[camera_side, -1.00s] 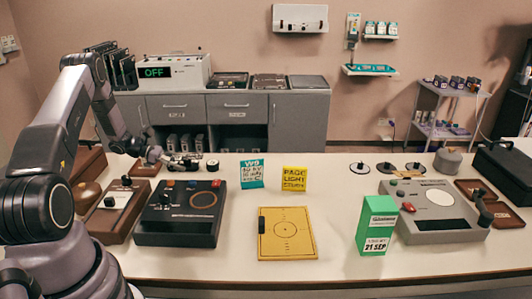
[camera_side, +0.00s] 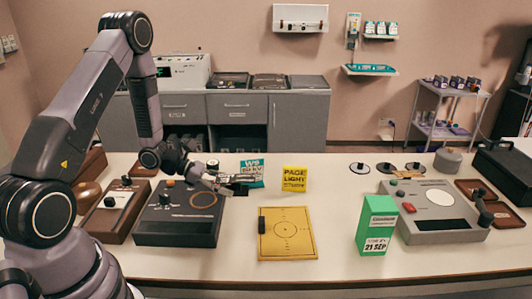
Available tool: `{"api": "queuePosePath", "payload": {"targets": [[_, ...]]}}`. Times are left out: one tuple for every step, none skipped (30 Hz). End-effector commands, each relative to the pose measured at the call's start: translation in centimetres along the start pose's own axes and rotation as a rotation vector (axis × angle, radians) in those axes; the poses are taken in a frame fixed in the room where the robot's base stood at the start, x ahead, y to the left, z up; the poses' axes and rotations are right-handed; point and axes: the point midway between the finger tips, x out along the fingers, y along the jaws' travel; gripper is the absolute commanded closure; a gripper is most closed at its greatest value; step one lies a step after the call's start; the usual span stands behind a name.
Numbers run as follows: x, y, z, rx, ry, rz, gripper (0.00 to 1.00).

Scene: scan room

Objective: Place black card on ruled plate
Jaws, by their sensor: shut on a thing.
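The ruled plate (camera_side: 305,245) is a yellow board lying flat on the table, with a circle and cross lines drawn on it and a black bar along its left edge. My gripper (camera_side: 229,184) is behind it and to its left, over the table beside the black console. It is shut on a small, flat dark piece, the black card (camera_side: 240,190), which shows at the fingertips in front of the teal sign. The card is small here, and its exact tilt and height above the table cannot be told.
A black console (camera_side: 180,228) stands left of the plate. The teal sign (camera_side: 252,169) and yellow sign (camera_side: 294,179) stand behind it. A green box (camera_side: 377,224) and grey device (camera_side: 440,212) are to the right. Bare table lies around the plate.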

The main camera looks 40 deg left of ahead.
Motion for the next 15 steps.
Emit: {"api": "queuePosePath", "payload": {"targets": [[1.1, -1.1, 0.5, 0.003, 0.0, -0.014, 0.96], [1.5, -1.5, 0.6, 0.004, 0.0, -0.017, 0.96], [1.9, -2.0, 0.8, 0.005, -0.001, -0.02, 0.96], [2.2, -2.2, 0.9, 0.007, -0.001, -0.022, 0.96], [2.5, -2.3, 0.9, 0.008, -0.001, -0.023, 0.96], [2.9, -2.2, 0.9, 0.009, -0.002, -0.024, 0.96], [3.3, -2.0, 0.9, 0.01, -0.002, -0.025, 0.96], [3.7, -1.7, 0.8, 0.012, -0.002, -0.024, 0.96], [4.4, -1.1, 0.7, 0.012, -0.002, -0.025, 0.96], [4.9, -0.5, 0.6, 0.013, -0.002, -0.026, 0.96], [5.5, 0.1, 0.4, 0.012, -0.002, -0.025, 0.96], [6.3, 0.9, 0.2, 0.013, -0.002, -0.025, 0.96], [6.9, 1.5, 0.1, 0.013, -0.002, -0.025, 0.96], [7.5, 2.2, 0.0, 0.012, -0.003, -0.024, 0.96], [8.3, 3.0, -0.2, 0.012, -0.004, -0.024, 0.96]]}}
